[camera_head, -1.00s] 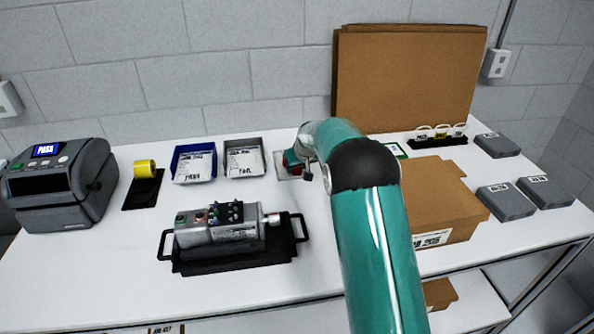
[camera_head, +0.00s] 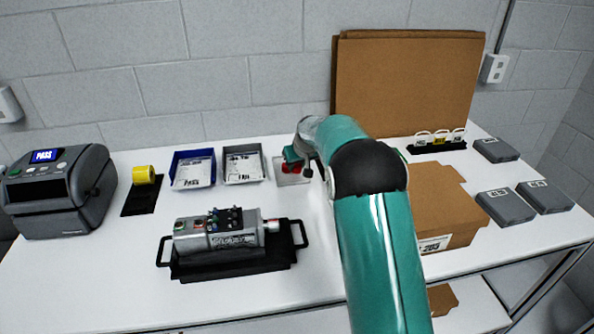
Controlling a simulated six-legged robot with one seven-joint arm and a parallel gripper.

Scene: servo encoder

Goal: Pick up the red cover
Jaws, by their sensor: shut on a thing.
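A small red cover (camera_head: 290,167) shows at the back of the table, over a pale square tray (camera_head: 286,180). My gripper (camera_head: 297,164) is at the red cover and shut on it. The arm hides part of the gripper and the fingertips are small, so I cannot tell whether the cover touches the tray.
A blue bin (camera_head: 193,169) and a grey bin (camera_head: 243,164) stand left of the tray. A grey servo unit (camera_head: 219,232) sits on a black handled tray (camera_head: 235,268) in front. A cardboard box (camera_head: 437,200) and grey cases (camera_head: 505,207) are at right. A printer (camera_head: 56,192) is at far left.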

